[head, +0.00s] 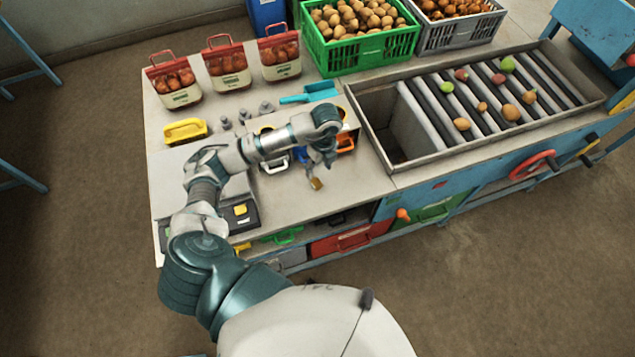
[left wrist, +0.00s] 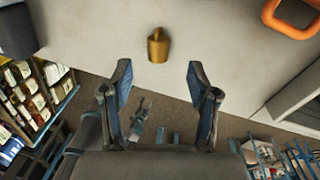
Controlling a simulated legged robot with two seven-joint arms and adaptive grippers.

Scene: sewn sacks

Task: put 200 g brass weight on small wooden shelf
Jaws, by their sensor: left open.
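The brass weight (head: 316,184) is a small golden cylinder with a knob on the pale worktop, near its front edge. It also shows in the left wrist view (left wrist: 158,49), beyond and between my fingertips, with bare worktop around it. My left gripper (head: 318,163) is above the worktop, close to the weight. In the left wrist view its two blue-padded fingers (left wrist: 159,78) are wide apart with nothing between them. I cannot make out the small wooden shelf for certain; my left arm covers part of the worktop behind. My right gripper is not in view.
Several grey weights (head: 244,116) and a teal scoop (head: 310,92) are behind my arm. An orange handle (head: 345,143) is just right of my gripper. A scale (head: 241,212) is at left; the roller tray (head: 395,165) is at right. Worktop right of the weight is clear.

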